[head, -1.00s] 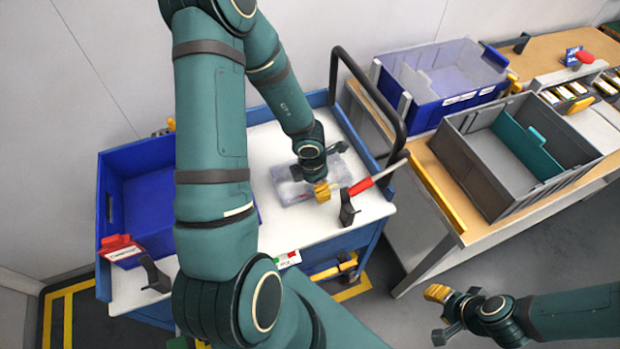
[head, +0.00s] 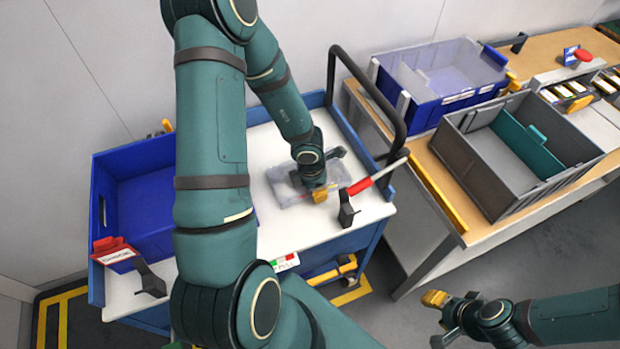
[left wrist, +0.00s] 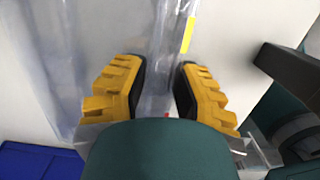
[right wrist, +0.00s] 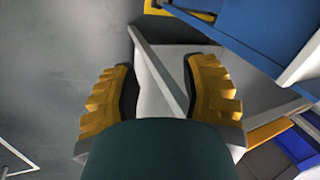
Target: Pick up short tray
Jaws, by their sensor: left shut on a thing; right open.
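A shallow clear plastic tray (head: 282,192), which I take for the short tray, lies on the white top of the blue cart. My left gripper (head: 317,192) points down over its right part and is shut on it. In the left wrist view the yellow fingers (left wrist: 160,88) stand on either side of a clear upright part of the tray (left wrist: 88,45). The exact contact is hard to see through the clear plastic. My right gripper (head: 438,318) is open and empty over the floor in front of the bench; the right wrist view shows a gap between its fingers (right wrist: 161,88).
A blue bin (head: 128,185) stands on the cart's left. A red-handled tool (head: 362,186) and a black bracket (head: 347,210) are close to the tray's right. The cart's black handle (head: 362,80) rises behind. A grey crate (head: 465,165) and a blue crate (head: 440,85) occupy the bench.

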